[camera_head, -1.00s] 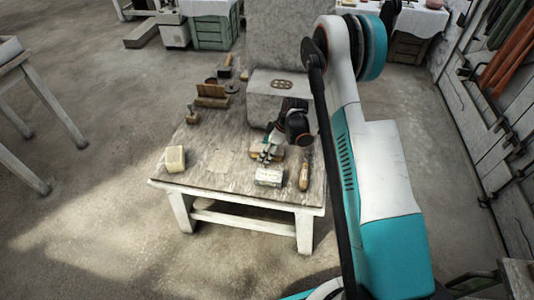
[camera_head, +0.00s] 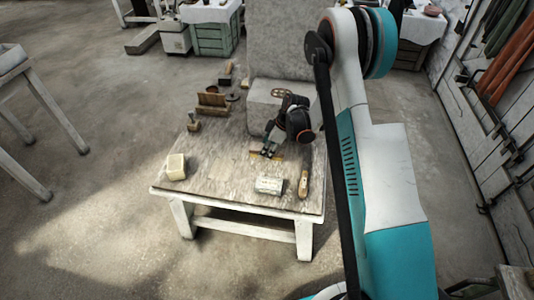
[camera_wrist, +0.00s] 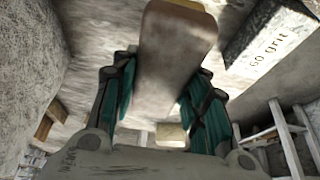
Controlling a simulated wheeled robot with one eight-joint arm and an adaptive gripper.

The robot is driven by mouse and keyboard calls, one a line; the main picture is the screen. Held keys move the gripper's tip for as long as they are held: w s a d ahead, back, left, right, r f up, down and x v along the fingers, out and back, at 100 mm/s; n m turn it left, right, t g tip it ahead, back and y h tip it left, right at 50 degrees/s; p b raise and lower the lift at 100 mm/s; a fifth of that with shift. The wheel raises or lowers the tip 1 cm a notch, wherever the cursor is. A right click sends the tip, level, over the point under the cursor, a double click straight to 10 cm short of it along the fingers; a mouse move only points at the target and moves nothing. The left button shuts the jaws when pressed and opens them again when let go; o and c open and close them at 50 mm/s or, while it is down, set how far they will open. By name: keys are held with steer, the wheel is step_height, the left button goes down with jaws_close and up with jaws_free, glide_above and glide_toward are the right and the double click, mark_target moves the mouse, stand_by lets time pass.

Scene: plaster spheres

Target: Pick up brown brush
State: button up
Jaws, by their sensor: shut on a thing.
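The brown brush (camera_head: 256,153) shows in the head view as a thin tan strip at my gripper (camera_head: 268,151), over the middle of the worn table (camera_head: 222,178). In the wrist view my gripper (camera_wrist: 160,95) has its teal-and-grey fingers on both sides of the brush's long brown body (camera_wrist: 172,45), shut on it. The brush runs up and away from the fingers, with a yellowish edge at the top. I cannot tell whether it is clear of the tabletop.
A box marked "60 grit" (camera_head: 269,186) and a wooden-handled tool (camera_head: 303,184) lie near the front edge. A cream block (camera_head: 175,166) is at the front left. Wooden pieces (camera_head: 212,103) stand at the back left. A large grey stone block (camera_head: 265,112) stands behind my gripper.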

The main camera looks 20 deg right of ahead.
step_height(320, 180, up, 15)
steer(key=p, duration=0.4)
steer(key=shift+f, duration=0.15)
steer(key=o, duration=0.4)
steer(key=shift+c, duration=1.1)
